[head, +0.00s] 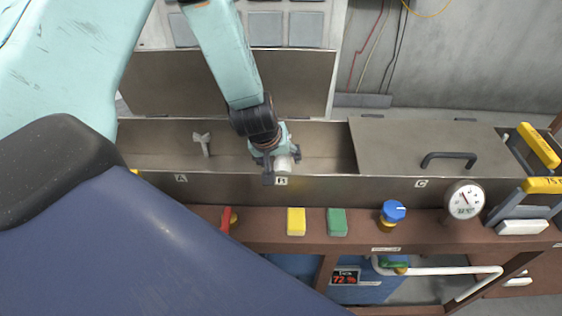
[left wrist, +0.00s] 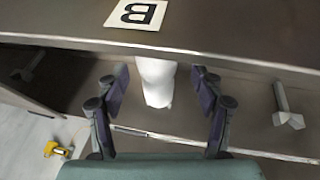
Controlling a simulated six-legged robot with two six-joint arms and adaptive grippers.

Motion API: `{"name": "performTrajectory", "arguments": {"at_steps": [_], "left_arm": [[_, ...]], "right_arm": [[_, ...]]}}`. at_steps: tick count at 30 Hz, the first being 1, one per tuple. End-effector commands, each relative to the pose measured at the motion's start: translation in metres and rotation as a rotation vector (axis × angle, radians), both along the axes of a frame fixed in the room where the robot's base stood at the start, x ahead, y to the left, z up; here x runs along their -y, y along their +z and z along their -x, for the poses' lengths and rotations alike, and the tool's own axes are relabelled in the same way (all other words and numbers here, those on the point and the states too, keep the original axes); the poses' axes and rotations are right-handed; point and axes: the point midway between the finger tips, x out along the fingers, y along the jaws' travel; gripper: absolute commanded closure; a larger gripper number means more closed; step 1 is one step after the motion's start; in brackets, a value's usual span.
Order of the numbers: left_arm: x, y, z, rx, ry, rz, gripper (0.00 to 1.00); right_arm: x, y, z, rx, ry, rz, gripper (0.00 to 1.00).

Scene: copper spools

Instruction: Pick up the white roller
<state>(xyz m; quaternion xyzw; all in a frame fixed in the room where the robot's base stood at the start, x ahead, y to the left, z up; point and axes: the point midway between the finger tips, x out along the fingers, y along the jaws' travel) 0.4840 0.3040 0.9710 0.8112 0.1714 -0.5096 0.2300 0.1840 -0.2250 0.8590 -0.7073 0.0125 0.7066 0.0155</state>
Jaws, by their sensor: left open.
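The white roller (head: 284,164) is in the trough compartment marked B, close to its front wall. It also shows in the left wrist view (left wrist: 157,82), with its upper end partly hidden by the trough's edge. My left gripper (head: 275,165) reaches down into the compartment at the roller. In the left wrist view its two dark fingers (left wrist: 159,80) are spread, one on each side of the roller, with gaps between. I cannot tell how deep the fingers are along it. My right gripper is not in view.
A grey T-shaped piece (head: 202,143) is in compartment A to the left. A closed lid with a black handle (head: 448,158) covers compartment C. The raised lid (head: 170,82) stands behind. Yellow (head: 296,222) and green (head: 337,222) blocks, a blue knob (head: 393,211) and a gauge (head: 465,201) line the front.

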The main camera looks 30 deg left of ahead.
Motion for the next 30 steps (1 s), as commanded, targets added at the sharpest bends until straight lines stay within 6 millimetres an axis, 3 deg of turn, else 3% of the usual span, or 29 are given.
{"name": "performTrajectory", "arguments": {"at_steps": [3,11,30], "left_arm": [[-0.0009,-0.0082,-0.0043,0.001,0.000,-0.001,0.33],[-0.0023,-0.0076,-0.0056,0.001,0.000,0.001,0.35],[-0.0025,-0.0074,-0.0055,0.001,0.000,0.001,0.89]], "right_arm": [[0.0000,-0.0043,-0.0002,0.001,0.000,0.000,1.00],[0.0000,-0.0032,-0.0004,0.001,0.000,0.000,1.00],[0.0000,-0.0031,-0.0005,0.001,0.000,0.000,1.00]]}}
